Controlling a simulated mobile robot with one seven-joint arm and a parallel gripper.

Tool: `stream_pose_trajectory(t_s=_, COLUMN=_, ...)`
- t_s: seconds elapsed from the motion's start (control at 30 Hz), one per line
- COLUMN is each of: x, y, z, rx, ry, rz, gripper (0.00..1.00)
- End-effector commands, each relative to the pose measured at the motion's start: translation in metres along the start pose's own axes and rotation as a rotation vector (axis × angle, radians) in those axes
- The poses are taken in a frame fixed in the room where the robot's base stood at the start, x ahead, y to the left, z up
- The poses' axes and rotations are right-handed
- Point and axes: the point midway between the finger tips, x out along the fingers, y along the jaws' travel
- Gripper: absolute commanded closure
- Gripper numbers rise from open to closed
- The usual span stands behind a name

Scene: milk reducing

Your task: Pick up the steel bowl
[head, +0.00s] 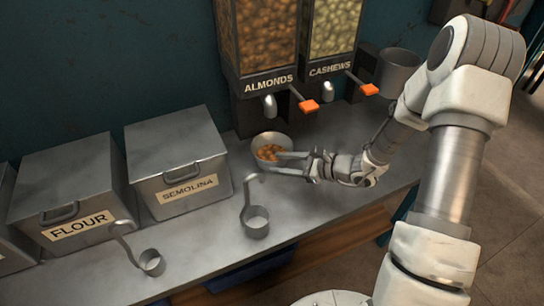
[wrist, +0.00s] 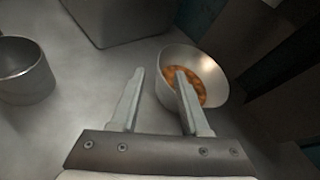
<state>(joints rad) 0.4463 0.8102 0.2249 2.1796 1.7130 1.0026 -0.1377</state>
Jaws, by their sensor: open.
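The steel bowl (head: 284,138) stands on the metal counter below the almonds dispenser, with orange-brown nuts in it. It also shows in the wrist view (wrist: 193,54), right of centre, with its near-left wall between my fingers. My gripper (head: 272,161) is at the bowl's near side, reaching in from the right. In the wrist view my gripper (wrist: 158,71) is open, its right finger overlapping the bowl's inside and its left finger outside the wall. I cannot tell whether either finger touches the bowl. The right finger hides part of the bowl and nuts.
Almonds (head: 262,80) and cashews (head: 326,70) dispensers with orange levers stand behind. A grey pot (head: 398,72) is right of them. Semolina (head: 177,165) and flour (head: 70,200) bins stand left. Two hooked-handle scoops (head: 256,226) (head: 151,263) lie along the front. Bare counter lies between them.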

Motion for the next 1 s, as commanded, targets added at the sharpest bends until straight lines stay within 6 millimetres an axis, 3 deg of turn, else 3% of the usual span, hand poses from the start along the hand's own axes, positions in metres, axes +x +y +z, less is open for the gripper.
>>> stream_pose_trajectory(t_s=0.17, x=0.012, y=0.0, z=0.0, rx=-0.002, ry=-0.002, rz=0.003, gripper=0.54)
stream_pose_trajectory(t_s=0.43, x=0.05, y=-0.001, z=0.0, rx=-0.001, ry=-0.002, rz=0.003, gripper=0.54)
stream_pose_trajectory(t_s=0.67, x=0.053, y=-0.002, z=0.001, rx=0.0, ry=0.0, rz=0.001, gripper=0.54)
stream_pose_trajectory(t_s=0.9, x=0.052, y=-0.002, z=0.001, rx=0.0, ry=0.0, rz=0.001, gripper=0.96)
stream_pose_trajectory(t_s=1.0, x=0.052, y=-0.002, z=0.001, rx=0.0, ry=0.0, rz=0.001, gripper=1.0)
